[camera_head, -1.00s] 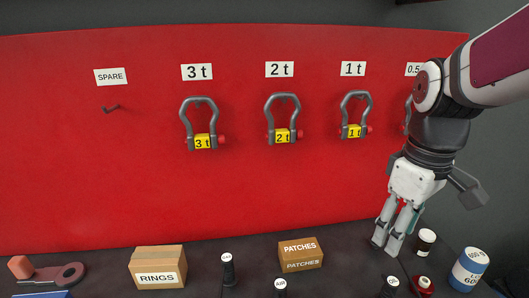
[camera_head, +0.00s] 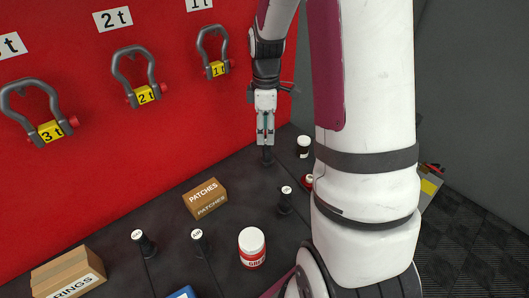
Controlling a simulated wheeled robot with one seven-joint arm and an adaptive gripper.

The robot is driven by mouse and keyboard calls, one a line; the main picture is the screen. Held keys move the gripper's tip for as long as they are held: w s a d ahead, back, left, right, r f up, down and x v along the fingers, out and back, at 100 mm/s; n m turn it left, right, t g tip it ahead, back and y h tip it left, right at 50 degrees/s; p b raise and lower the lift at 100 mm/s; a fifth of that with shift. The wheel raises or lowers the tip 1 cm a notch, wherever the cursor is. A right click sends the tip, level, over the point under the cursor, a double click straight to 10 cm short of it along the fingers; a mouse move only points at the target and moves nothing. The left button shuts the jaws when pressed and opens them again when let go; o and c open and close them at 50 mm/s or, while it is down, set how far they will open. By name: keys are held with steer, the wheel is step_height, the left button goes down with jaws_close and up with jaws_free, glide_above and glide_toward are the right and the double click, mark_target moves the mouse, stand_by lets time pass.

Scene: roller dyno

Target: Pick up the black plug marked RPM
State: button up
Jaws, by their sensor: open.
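Several black plugs with white round tops stand on the dark bench. One plug (camera_head: 267,157) stands directly under my gripper (camera_head: 265,143), its top hidden by the fingers. Other plugs stand at the right-centre (camera_head: 285,201), the centre (camera_head: 199,245) and the left (camera_head: 144,245). I cannot read RPM on any top from here. My gripper points straight down near the red panel, open, with its fingertips at the upper part of the plug below. I cannot tell whether the fingers touch it.
A PATCHES box (camera_head: 205,199), a RINGS box (camera_head: 68,276) and a white jar with a red label (camera_head: 252,248) stand on the bench. Shackles hang on the red panel (camera_head: 180,130). My arm hides the bench's right side.

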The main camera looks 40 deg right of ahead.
mark_target(267, 152)
steer(key=f, duration=0.9)
steer(key=shift+s+d, duration=0.1)
steer(key=shift+d, duration=0.1)
jaws_close()
